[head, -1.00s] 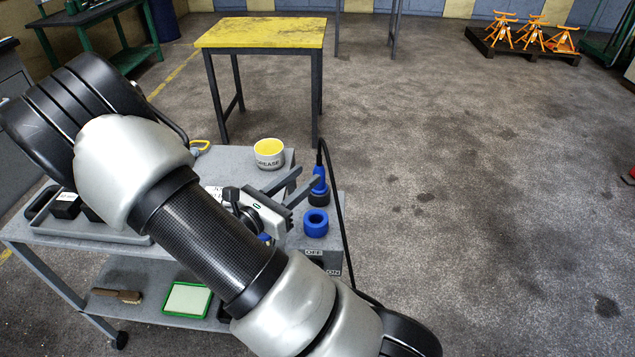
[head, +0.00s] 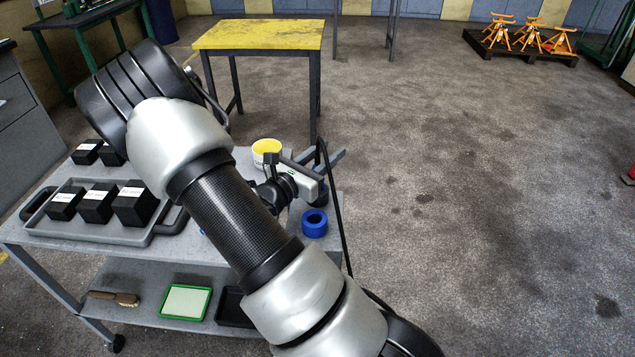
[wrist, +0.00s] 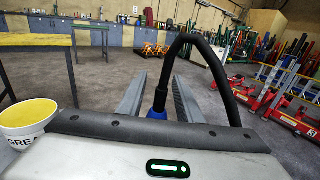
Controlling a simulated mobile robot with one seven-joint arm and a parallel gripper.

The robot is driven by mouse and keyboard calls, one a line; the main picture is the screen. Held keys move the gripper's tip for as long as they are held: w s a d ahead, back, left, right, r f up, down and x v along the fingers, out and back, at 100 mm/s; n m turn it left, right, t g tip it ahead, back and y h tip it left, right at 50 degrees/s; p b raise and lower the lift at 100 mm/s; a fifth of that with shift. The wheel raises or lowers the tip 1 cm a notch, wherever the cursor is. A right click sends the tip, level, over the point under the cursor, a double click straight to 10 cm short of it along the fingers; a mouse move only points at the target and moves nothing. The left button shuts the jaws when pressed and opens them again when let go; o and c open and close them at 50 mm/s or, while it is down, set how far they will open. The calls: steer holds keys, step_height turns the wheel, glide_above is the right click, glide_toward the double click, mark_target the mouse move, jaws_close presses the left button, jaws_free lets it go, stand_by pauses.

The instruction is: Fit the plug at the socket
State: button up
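The blue plug stands upright at the right end of the grey trolley top, largely hidden behind my gripper (head: 320,158) in the head view; its dark lower collar (head: 320,197) shows below. In the wrist view the plug's black neck and blue body (wrist: 157,107) are between my two open fingers (wrist: 158,80), with a gap visible on each side. Its black cable (wrist: 203,55) arches up and over to the right. A blue ring-shaped socket (head: 314,224) sits in front of the plug with its round opening facing up, apart from my gripper.
A white grease tub with yellow contents (head: 266,149) stands close behind my gripper. A grey tray (head: 90,233) with black labelled blocks is at the left. A yellow-topped table (head: 258,35) stands behind.

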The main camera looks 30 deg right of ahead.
jaws_close()
